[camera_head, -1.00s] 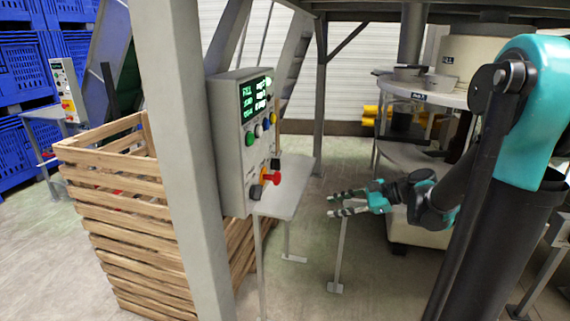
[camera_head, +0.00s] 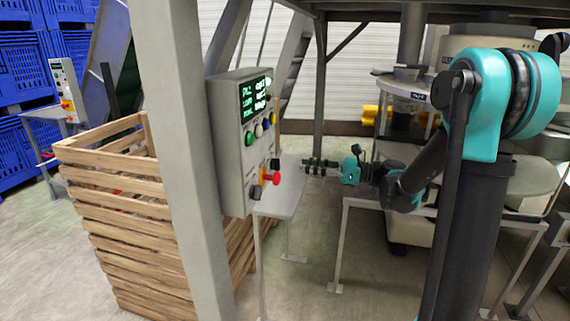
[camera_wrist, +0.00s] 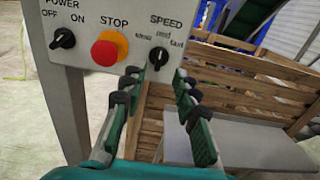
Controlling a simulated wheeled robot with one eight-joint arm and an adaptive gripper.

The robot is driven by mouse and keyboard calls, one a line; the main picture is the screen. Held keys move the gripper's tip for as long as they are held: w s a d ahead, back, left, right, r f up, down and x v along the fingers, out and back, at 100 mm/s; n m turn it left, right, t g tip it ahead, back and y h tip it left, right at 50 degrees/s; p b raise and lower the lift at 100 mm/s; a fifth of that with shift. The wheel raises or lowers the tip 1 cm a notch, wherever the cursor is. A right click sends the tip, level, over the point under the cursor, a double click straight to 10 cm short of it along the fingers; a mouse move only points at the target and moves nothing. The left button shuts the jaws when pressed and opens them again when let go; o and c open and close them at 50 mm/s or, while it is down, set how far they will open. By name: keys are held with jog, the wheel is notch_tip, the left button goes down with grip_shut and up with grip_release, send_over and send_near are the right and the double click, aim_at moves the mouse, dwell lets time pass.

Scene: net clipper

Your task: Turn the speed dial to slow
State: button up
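The speed dial (camera_wrist: 159,57) is a black knob on the control panel (camera_wrist: 105,25), under the word SPEED with slow, med and fast marks. Which mark it points at is too small to tell. My gripper (camera_wrist: 157,76) is open and empty, with one fingertip on each side of the dial's lower part in the wrist view; I cannot tell if they touch it. In the head view the dial is a small dark knob (camera_head: 275,163) on the grey control box (camera_head: 232,150), and my gripper (camera_head: 308,167) is to its right, apart from it.
A red stop button on a yellow base (camera_wrist: 109,48) and a black power knob (camera_wrist: 63,38) are left of the dial. A small grey table (camera_head: 283,203) stands below the box. A wooden crate (camera_head: 110,205) and a grey post (camera_head: 178,160) are to the left.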

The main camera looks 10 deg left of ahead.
aim_at(276, 164)
jog(key=a, duration=0.8)
jog(key=shift+w, duration=0.3)
grip_shut()
